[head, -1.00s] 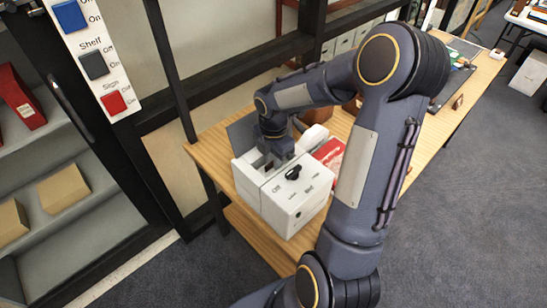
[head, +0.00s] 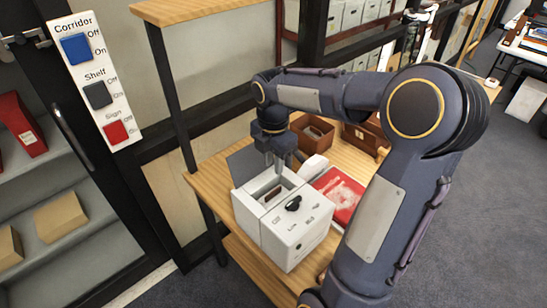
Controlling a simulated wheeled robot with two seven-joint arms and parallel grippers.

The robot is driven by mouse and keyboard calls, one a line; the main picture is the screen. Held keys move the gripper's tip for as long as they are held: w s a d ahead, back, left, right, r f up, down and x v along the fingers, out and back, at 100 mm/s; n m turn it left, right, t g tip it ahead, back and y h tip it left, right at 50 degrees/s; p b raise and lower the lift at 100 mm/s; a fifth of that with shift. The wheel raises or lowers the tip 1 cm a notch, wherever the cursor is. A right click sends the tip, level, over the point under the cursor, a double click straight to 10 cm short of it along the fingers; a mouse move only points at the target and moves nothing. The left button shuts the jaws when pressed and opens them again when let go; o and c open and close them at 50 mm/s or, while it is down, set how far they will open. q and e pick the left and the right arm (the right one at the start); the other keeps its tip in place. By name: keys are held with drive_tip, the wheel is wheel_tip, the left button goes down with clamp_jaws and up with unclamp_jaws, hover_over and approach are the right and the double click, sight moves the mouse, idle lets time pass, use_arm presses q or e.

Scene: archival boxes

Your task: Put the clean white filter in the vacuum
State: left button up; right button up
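The vacuum (head: 299,232) is a white box with a black knob and dial markings on its front, standing on the wooden bench. Its top compartment is open, and something brownish and dark shows inside. A grey panel stands up behind it. My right gripper (head: 276,168) points down just above the compartment; its fingers look apart, with nothing visible between them. A white rounded object (head: 313,166) lies just behind the vacuum's right side; I cannot tell whether it is the clean filter. My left gripper is not in view.
A red booklet (head: 342,194) lies right of the vacuum. An open brown box (head: 313,133) and another brown box (head: 367,137) stand behind it on the bench (head: 216,178). A switch panel (head: 95,78) and shelving with boxes are at left.

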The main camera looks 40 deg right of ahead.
drive_tip(key=s+a+m+t+y, duration=0.2)
drive_tip(key=s+a+m, duration=0.4)
drive_tip(key=s+m, duration=0.2)
drive_tip(key=s+a+r+m+t+y, duration=0.1)
drive_tip(key=s+a+m+t, duration=0.2)
drive_tip(key=s+a+m, duration=0.4)
drive_tip(key=s+m, duration=0.2)
drive_tip(key=m, duration=0.3)
drive_tip(key=shift+a+r+m+t+y, duration=0.2)
drive_tip(key=shift+a+m+t+y, duration=0.1)
drive_tip(key=shift+m+y, duration=0.1)
drive_tip(key=shift+s, duration=0.15)
